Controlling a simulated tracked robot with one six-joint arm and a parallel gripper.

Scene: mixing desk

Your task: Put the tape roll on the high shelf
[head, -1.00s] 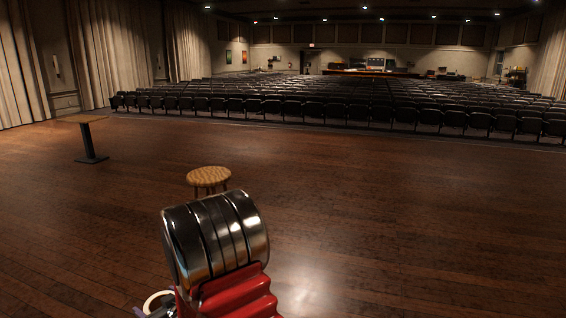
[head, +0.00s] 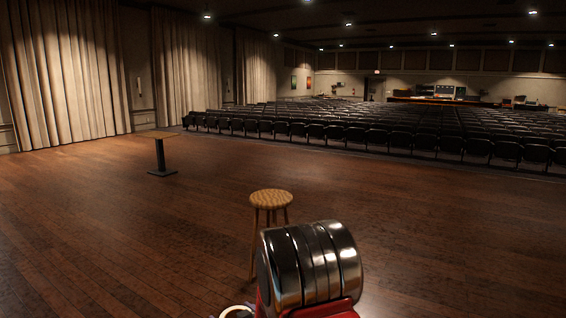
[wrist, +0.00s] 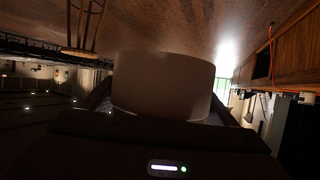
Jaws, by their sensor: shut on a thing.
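The tape roll (wrist: 163,82) is a pale, wide roll that fills the middle of the wrist view. My gripper (wrist: 163,104) is shut on it, with dark fingers showing at its left and right sides. In the head view only a piece of the roll's pale ring (head: 237,312) shows at the bottom edge. The rest of it and the gripper are hidden behind my arm or below the frame. I cannot make out a high shelf in either view.
A round wooden stool (head: 271,197) stands just beyond my arm. A small pedestal table (head: 160,150) is farther left. Curtains line the left wall and rows of seats (head: 400,135) fill the back. Wooden furniture with an orange cable (wrist: 272,45) shows in the wrist view. Much open floor lies between.

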